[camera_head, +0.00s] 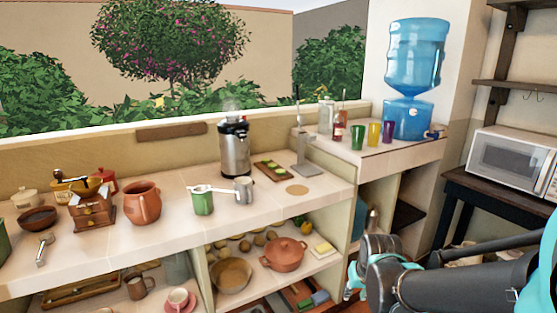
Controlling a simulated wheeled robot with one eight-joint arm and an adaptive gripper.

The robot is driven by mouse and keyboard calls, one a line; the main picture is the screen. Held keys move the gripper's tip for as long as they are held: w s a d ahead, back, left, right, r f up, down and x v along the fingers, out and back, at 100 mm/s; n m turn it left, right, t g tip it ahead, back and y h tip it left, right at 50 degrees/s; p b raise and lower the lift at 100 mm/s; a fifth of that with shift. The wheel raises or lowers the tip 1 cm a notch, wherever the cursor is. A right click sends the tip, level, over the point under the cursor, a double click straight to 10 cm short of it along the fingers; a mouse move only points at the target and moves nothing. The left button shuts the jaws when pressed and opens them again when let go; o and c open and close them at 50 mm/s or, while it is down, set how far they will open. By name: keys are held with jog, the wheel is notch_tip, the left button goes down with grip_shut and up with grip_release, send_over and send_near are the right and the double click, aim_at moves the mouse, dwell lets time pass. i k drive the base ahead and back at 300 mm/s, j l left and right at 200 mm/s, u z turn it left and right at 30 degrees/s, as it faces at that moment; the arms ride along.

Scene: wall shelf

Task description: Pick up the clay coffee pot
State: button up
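The clay coffee pot (143,203) is a round reddish-brown vessel with a handle. It stands upright on the tiled counter (255,226), left of the green cup (202,201) and right of the wooden coffee grinder (92,206). My gripper (357,277) is at the lower right, in front of the shelving, well to the right of the pot and apart from it.
A metal dispenser (234,148) stands behind the cups. Bare counter lies in front of the coffee pot.

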aim_at(142, 207)
jog(key=u, duration=1.45)
